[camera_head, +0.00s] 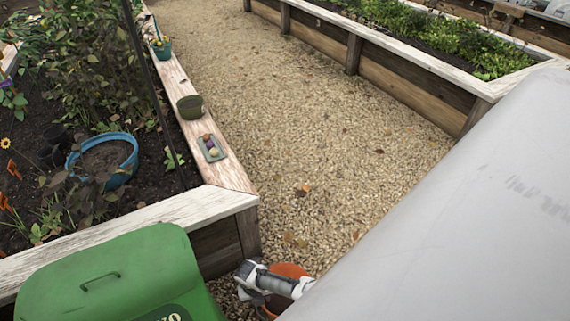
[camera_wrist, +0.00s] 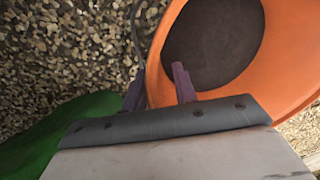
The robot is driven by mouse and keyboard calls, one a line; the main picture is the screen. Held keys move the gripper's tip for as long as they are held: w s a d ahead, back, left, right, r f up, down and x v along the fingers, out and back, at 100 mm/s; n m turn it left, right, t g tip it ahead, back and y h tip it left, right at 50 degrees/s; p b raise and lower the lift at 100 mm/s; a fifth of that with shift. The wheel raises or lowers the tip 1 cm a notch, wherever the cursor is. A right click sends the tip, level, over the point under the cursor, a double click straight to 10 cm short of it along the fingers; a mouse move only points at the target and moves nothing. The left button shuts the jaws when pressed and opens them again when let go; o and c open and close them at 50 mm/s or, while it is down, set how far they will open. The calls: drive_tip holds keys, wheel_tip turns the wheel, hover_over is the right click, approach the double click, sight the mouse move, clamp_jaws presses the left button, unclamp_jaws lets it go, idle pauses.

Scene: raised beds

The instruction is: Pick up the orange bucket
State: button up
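The orange bucket (camera_head: 290,270) stands on the gravel at the bottom of the head view, partly hidden by my arm and gripper (camera_head: 250,287). In the wrist view the bucket (camera_wrist: 285,75) fills the upper right, with its dark inside showing. My gripper (camera_wrist: 157,80) is open there. One purple finger is over the inside of the bucket and the other is outside it, with the bucket's left rim between them. A gap shows between the fingers, and I cannot tell whether either touches the wall. A thin wire-like handle shows left of the rim.
A green lidded bin (camera_head: 115,275) stands close left of the bucket. The gravel path (camera_head: 310,130) is clear.

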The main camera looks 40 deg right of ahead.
clamp_jaws()
idle(1.4)
